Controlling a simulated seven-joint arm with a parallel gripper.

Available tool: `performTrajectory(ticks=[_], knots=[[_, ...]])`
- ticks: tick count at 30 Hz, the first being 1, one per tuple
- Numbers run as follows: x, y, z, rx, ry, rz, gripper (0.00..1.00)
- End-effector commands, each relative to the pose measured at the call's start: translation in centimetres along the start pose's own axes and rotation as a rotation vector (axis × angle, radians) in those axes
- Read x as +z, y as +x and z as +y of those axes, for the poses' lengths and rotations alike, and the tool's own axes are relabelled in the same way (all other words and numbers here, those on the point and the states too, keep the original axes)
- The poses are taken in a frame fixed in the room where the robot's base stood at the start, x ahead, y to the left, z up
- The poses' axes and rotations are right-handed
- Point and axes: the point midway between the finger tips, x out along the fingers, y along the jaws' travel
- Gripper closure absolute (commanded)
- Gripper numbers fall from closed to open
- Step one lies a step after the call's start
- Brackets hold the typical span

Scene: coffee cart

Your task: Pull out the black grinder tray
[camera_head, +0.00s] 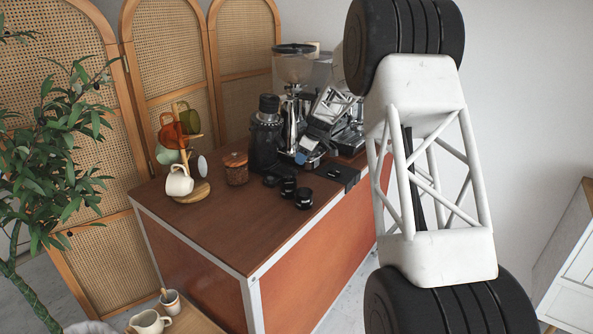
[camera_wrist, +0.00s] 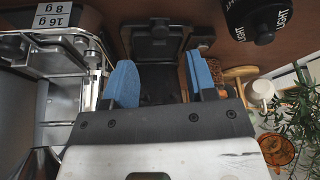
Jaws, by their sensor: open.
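The black grinder (camera_head: 266,138) stands upright on the brown cart, left of my gripper (camera_head: 302,157). In the wrist view, my gripper (camera_wrist: 162,80) is open, with its two blue fingertips apart. A black part (camera_wrist: 155,42), which looks like the grinder's lower front with its tray, lies beyond and between the fingertips. I cannot tell the tray's exact edges from the grinder body, or whether a fingertip touches it. In the head view the tray is not clearly visible beside my gripper.
Black canisters (camera_head: 304,198) and a black knock box (camera_head: 334,173) sit at the front edge. A wooden jar (camera_head: 236,168) and a mug tree (camera_head: 187,150) stand to the left. The espresso machine (camera_wrist: 75,85) is close on the wrist view's left. The cart's front left top (camera_head: 215,225) is clear.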

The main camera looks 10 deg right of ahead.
Motion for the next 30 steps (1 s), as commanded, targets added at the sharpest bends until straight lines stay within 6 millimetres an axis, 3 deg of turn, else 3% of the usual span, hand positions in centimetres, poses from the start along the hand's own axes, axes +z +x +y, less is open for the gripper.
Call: performTrajectory(ticks=[16,30], knots=[[0.0,6.0,-0.1,-0.002,0.001,-0.001,0.48],[0.0,7.1,0.0,0.000,0.000,0.000,0.48]])
